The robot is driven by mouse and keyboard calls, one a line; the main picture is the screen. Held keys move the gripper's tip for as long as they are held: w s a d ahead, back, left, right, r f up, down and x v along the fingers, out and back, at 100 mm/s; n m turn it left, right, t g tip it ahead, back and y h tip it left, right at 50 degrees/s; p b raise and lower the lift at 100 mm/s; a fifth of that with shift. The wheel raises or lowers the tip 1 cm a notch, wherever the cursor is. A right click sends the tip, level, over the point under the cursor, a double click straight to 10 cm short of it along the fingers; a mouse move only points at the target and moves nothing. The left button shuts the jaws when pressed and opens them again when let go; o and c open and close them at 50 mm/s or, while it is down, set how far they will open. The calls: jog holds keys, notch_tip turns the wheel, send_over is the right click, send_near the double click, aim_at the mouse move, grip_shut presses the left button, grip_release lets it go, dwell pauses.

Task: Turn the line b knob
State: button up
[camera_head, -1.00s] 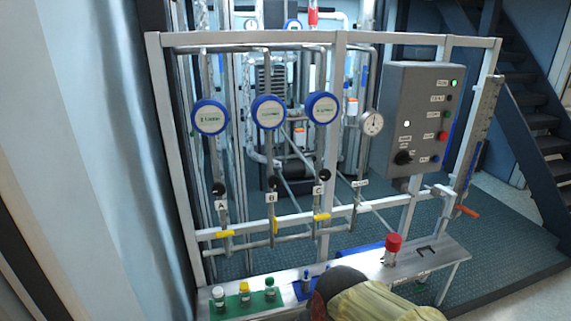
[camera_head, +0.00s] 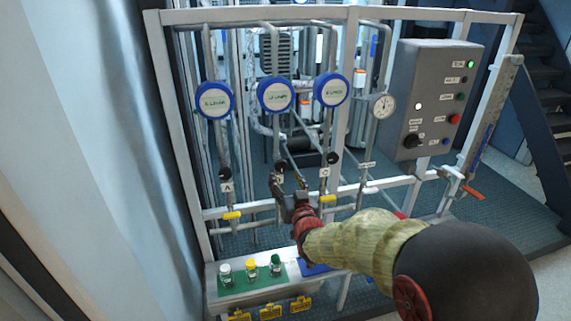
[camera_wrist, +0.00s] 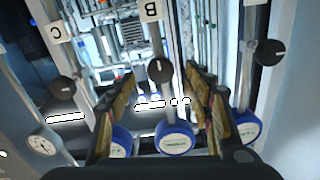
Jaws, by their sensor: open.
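The line b knob is a round black knob (camera_wrist: 160,70) with a white mark, by the B label (camera_wrist: 151,11) in the upside-down wrist view. In the head view the knob (camera_head: 279,166) shows just above my gripper. My gripper (camera_head: 288,184) is open and empty in front of line B. In the wrist view its fingers (camera_wrist: 159,78) lie on either side of the knob, with gaps on both sides. Whether the fingertips reach as deep as the knob cannot be told. My gripper hides the lower part of line B in the head view.
The A knob (camera_head: 226,174) and C knob (camera_head: 334,158) flank line B. Blue round gauges (camera_head: 276,95) sit above. A grey control box (camera_head: 435,98) stands right. Capped bottles (camera_head: 251,268) stand on the shelf below. Yellow handles (camera_head: 232,215) mark the lower pipes.

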aim_at(282, 168)
jog(key=shift+w+r, duration=0.2)
jog(key=x, duration=0.7)
jog(key=shift+w+b, duration=0.15)
jog(key=shift+b, duration=0.15)
jog(key=shift+r, duration=0.1)
jog(key=shift+c, duration=1.2)
jog(key=c, duration=0.9)
jog(key=shift+c, duration=0.2)
jog(key=shift+b, duration=0.4)
